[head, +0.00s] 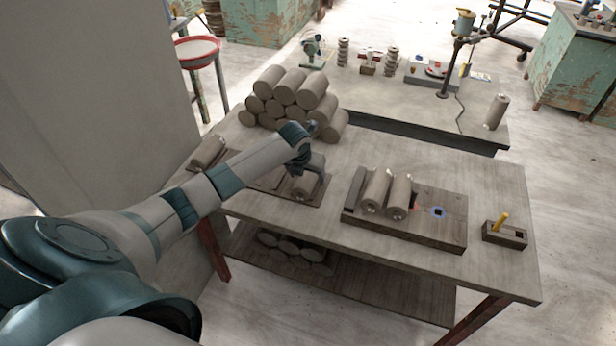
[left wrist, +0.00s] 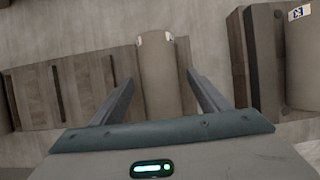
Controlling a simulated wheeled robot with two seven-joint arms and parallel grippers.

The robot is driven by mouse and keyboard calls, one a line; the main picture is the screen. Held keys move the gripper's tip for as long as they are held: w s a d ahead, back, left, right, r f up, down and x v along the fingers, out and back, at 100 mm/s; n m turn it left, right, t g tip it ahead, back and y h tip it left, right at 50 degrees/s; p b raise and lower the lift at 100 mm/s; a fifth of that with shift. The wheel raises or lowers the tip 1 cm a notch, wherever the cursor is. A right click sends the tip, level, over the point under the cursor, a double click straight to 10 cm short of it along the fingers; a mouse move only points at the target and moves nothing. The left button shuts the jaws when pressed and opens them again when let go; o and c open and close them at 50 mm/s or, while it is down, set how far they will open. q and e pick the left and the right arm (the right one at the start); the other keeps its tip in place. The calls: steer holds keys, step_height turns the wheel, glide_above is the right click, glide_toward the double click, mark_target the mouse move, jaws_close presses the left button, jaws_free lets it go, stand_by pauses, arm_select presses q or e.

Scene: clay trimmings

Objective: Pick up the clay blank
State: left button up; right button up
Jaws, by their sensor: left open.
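A grey-brown cylindrical clay blank (head: 304,190) lies on a low dark wooden tray (head: 262,183) on the wooden table. My left gripper (head: 309,168) is right over it, pointing down, and hides part of it. In the left wrist view the blank (left wrist: 165,85) lies lengthwise between the two spread fingers of my left gripper (left wrist: 160,80). A gap shows on each side of it, so the gripper is open and holds nothing. I cannot tell how far the fingers reach down beside the blank. My right gripper is not in view.
A pile of similar cylinders (head: 290,97) stands behind the gripper. Two more cylinders (head: 375,190) lie on a wooden board (head: 440,216) to the right. A small block with a yellow peg (head: 502,221) stands near the right end. Another cylinder (head: 208,151) lies at left.

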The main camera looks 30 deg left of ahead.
arm_select(q)
steer(key=shift+w+f, duration=0.1)
steer(key=shift+f, duration=0.15)
steer(key=shift+c, duration=0.4)
steer(key=shift+w+a, duration=0.1)
steer(key=c, duration=1.6)
steer(key=shift+o, duration=0.2)
steer(key=shift+r, duration=0.15)
